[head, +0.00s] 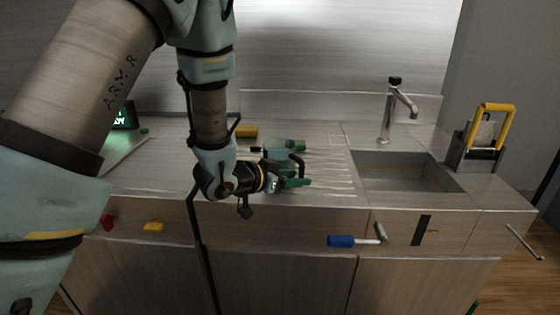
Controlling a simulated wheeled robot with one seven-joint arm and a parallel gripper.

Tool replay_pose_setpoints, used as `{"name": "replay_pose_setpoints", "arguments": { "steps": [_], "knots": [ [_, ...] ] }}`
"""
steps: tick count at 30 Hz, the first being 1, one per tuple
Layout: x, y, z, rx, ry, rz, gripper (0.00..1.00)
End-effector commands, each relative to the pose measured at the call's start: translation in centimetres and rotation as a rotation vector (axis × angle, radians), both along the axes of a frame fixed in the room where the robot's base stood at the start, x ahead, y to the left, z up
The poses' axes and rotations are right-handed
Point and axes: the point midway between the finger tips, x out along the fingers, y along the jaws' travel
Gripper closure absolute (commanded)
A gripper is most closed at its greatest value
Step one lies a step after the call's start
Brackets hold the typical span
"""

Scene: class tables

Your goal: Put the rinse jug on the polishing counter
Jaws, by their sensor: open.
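A small grey-green vessel with a dark green end and a dark curved handle, apparently the rinse jug (281,148), lies or stands on the ribbed drainboard left of the sink. My gripper (293,178) is at its near side, low over the drainboard, pointing right. Its jaws are open. They partly hide the jug, and I cannot tell whether they touch it or whether the handle is between them. The steel counter (270,212) runs across the view; I cannot tell whether it is the polishing counter.
A sink (400,172) with a tap (390,110) is to the right. A yellow-handled holder (485,135) stands at the far right. A yellow block (246,131) lies behind my gripper. A blue handle (341,241) sticks out from the counter front. A lit green display (124,116) is at left.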

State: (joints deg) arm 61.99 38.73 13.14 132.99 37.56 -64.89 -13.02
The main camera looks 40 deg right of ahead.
Motion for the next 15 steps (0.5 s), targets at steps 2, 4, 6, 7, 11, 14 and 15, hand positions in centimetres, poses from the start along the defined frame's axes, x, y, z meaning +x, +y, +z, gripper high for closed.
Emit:
{"name": "replay_pose_setpoints", "arguments": {
  "steps": [2,4,6,7,11,14,15],
  "knots": [
    [0.0,-1.1,0.0,0.002,-0.001,-0.004,0.47],
    [0.2,-1.8,-0.4,0.002,0.000,-0.001,0.47],
    [0.2,-2.3,-0.7,0.001,-0.001,0.000,0.47],
    [0.2,-2.4,-0.8,0.002,-0.001,0.000,0.47],
    [0.3,-2.6,-0.9,0.001,-0.001,0.001,0.47],
    [0.3,-2.6,-1.0,0.001,-0.001,0.001,0.47],
    [0.3,-2.6,-0.9,0.001,-0.001,0.001,0.48]
  ]
}}
